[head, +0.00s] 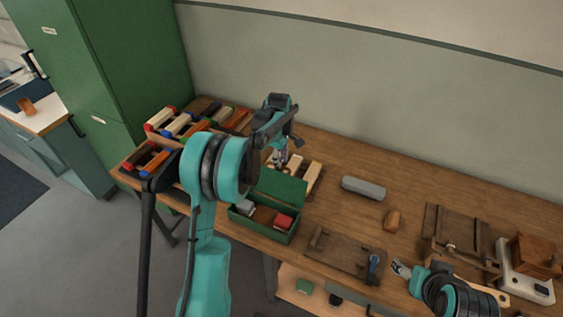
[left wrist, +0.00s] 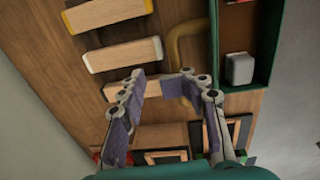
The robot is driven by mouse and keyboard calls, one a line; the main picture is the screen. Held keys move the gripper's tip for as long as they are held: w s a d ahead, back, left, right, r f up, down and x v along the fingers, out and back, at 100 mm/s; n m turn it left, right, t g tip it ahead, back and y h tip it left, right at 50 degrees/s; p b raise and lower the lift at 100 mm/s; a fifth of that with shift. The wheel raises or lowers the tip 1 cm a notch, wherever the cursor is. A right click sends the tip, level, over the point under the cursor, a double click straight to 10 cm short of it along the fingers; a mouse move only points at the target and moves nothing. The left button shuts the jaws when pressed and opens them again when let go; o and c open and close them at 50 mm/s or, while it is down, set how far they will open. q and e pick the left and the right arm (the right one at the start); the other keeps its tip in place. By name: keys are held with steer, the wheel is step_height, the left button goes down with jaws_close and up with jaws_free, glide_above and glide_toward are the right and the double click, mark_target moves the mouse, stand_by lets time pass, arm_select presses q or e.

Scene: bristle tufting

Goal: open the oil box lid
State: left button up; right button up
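The green oil box (head: 263,232) stands on the bench near its front edge. Its green lid (head: 281,187) is raised along the back, and the inside shows. A red block (head: 283,221) and a grey block (head: 245,207) lie in it. My left gripper (head: 283,158) is behind and above the lid, apart from it as far as I can tell. In the left wrist view its fingers (left wrist: 160,80) are spread and empty, with the box (left wrist: 262,70) at the upper right. My right gripper (head: 401,269) is low at the front right; its fingers are too small to read.
Wood-backed brushes or blocks (head: 180,123) sit in racks at the back left. A tan curved bar (left wrist: 178,45) lies near the left fingers.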

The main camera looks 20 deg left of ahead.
arm_select(q)
step_height(320, 180, up, 11)
steer(key=shift+s, duration=0.4)
steer(key=shift+s+d+r, duration=0.1)
steer(key=shift+r, duration=0.05)
steer(key=s+d+r+m+t+b, duration=0.1)
steer(key=s+d+r+m+t, duration=0.2)
steer(key=s, duration=0.4)
steer(key=s+d+r+m+b, duration=0.1)
steer(key=s+d+m, duration=0.1)
steer(key=s+m, duration=0.4)
steer(key=s+d+f+m+t+b, duration=0.1)
steer(key=s+f+m, duration=0.3)
steer(key=s, duration=0.4)
steer(key=s+d+f+m+t, duration=0.2)
steer(key=s+d+f+m, duration=0.1)
steer(key=s, duration=0.6)
steer(key=shift+f+m+t+b, duration=0.3)
steer(key=shift+f+m+b, duration=0.1)
steer(key=shift+f+m, duration=0.1)
